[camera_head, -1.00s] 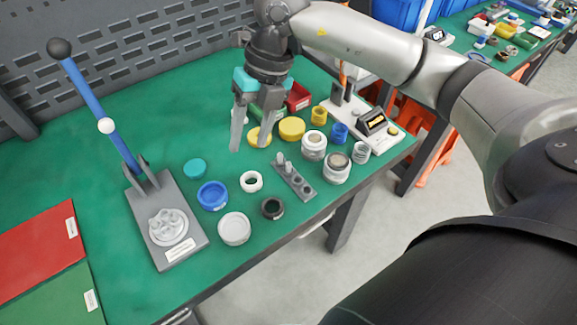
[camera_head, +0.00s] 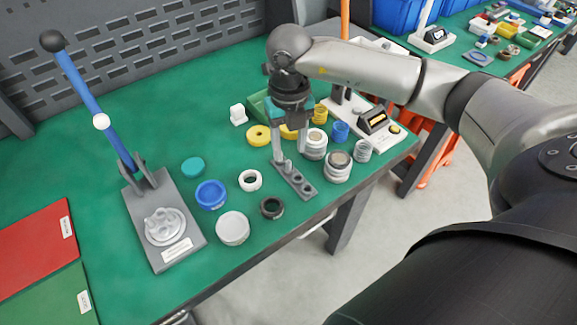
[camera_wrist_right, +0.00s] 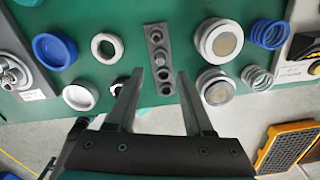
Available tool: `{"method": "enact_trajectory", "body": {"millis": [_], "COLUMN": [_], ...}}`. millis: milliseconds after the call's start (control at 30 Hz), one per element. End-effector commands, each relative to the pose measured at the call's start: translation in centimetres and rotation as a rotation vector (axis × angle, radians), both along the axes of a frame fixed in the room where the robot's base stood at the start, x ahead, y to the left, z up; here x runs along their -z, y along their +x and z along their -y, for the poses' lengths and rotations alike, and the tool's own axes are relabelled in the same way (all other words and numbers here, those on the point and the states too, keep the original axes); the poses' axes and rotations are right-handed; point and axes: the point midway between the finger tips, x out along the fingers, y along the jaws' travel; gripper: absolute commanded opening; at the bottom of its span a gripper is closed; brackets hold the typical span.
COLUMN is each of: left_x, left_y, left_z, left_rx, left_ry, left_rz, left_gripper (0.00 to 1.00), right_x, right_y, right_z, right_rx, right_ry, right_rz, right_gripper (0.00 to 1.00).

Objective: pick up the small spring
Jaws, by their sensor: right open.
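My right gripper (camera_head: 291,157) is open, with its fingers pointing down over the small grey block (camera_head: 297,182). In the right wrist view the open fingers (camera_wrist_right: 160,74) have the block (camera_wrist_right: 158,58) between and beyond their tips; it bears small upright pieces and round holes. A grey coil spring (camera_head: 362,151) and a blue one (camera_head: 340,131) stand to the right of the gripper; the wrist view shows the grey spring (camera_wrist_right: 257,77) and the blue spring (camera_wrist_right: 270,34). A yellow spring-like coil (camera_head: 320,114) is behind. I cannot tell which is the small spring. My left gripper is not in view.
Two grey-white round housings (camera_head: 337,167) stand close right of the block. A white ring (camera_head: 250,180), a black ring (camera_head: 272,208) and a blue cup (camera_head: 211,195) lie left. A lever press (camera_head: 165,245) stands further left. The table's front edge is close to the block.

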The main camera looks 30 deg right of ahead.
Motion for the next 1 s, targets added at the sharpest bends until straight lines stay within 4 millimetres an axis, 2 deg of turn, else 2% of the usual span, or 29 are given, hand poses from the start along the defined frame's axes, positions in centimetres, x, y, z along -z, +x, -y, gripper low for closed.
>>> {"method": "enact_trajectory", "body": {"millis": [400, 633, 1000], "left_x": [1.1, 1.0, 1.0], "left_y": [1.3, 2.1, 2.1], "left_z": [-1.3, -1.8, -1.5], "left_rx": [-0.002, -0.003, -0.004], "left_ry": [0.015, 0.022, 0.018], "left_rz": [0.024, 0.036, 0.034], "left_gripper": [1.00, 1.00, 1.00], "right_x": [5.1, 5.1, 5.1], "right_y": [0.3, 0.3, 0.3], "right_z": [0.1, 0.1, 0.1], "right_rx": [0.000, -0.001, -0.001], "right_ry": [0.002, 0.000, 0.000], "right_rz": [-0.003, 0.000, 0.000], "right_gripper": [0.52, 0.51, 0.09]}}
